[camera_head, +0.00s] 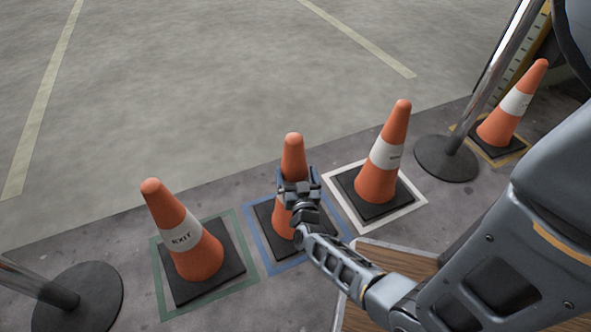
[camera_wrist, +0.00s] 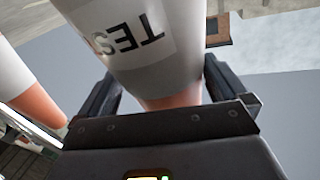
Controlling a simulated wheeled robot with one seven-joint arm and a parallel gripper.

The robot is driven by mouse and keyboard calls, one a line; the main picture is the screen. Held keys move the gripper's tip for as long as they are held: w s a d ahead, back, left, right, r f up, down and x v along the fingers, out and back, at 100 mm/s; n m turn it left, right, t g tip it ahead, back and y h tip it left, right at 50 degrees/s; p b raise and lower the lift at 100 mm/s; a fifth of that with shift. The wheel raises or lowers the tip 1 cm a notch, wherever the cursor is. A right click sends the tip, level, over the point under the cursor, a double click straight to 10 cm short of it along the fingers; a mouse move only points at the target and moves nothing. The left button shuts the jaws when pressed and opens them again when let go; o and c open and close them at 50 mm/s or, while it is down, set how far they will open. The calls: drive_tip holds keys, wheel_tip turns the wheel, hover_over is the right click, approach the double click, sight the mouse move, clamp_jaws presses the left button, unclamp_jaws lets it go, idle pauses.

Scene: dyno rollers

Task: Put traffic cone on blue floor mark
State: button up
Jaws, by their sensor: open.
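An orange traffic cone (camera_head: 293,158) with a black base stands upright on the blue floor mark (camera_head: 263,252), its base inside the blue outline. My gripper (camera_head: 299,184) is at this cone's upper part and hides much of its front. In the wrist view, the cone's white band with the letters "TES" (camera_wrist: 128,40) lies between the fingers (camera_wrist: 158,88). The jaws are open around the cone; whether a finger touches it I cannot tell.
Another cone stands on a green mark (camera_head: 160,290) at left, one on a white mark (camera_head: 413,204) at right, one on a yellow mark (camera_head: 511,158) farther right. Metal posts have round bases (camera_head: 446,160) and (camera_head: 85,300). Open floor (camera_head: 240,90) lies behind.

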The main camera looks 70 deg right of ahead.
drive_tip(key=s+a+r+n+t+y+p, duration=0.1)
drive_tip(key=s+a+r+n+t+y, duration=0.2)
drive_tip(key=a, duration=0.6)
drive_tip(key=s+a+r+n+t+y, duration=0.25)
drive_tip(key=a+r, duration=0.25)
drive_tip(key=a, duration=0.4)
drive_tip(key=s+a+r+n+t+y+p, duration=0.1)
drive_tip(key=s+a+r+n+t+y, duration=0.2)
drive_tip(key=a, duration=0.6)
drive_tip(key=s+a+r+n+y, duration=0.3)
drive_tip(key=r+y, duration=0.1)
drive_tip(key=r, duration=0.6)
drive_tip(key=s+a+r+n+g+y, duration=0.1)
drive_tip(key=s+a+r+n+y, duration=0.2)
drive_tip(key=r, duration=0.6)
drive_tip(key=shift+s+a+r+y, duration=0.4)
drive_tip(key=shift+s+a+y, duration=0.05)
drive_tip(key=shift+a, duration=0.2)
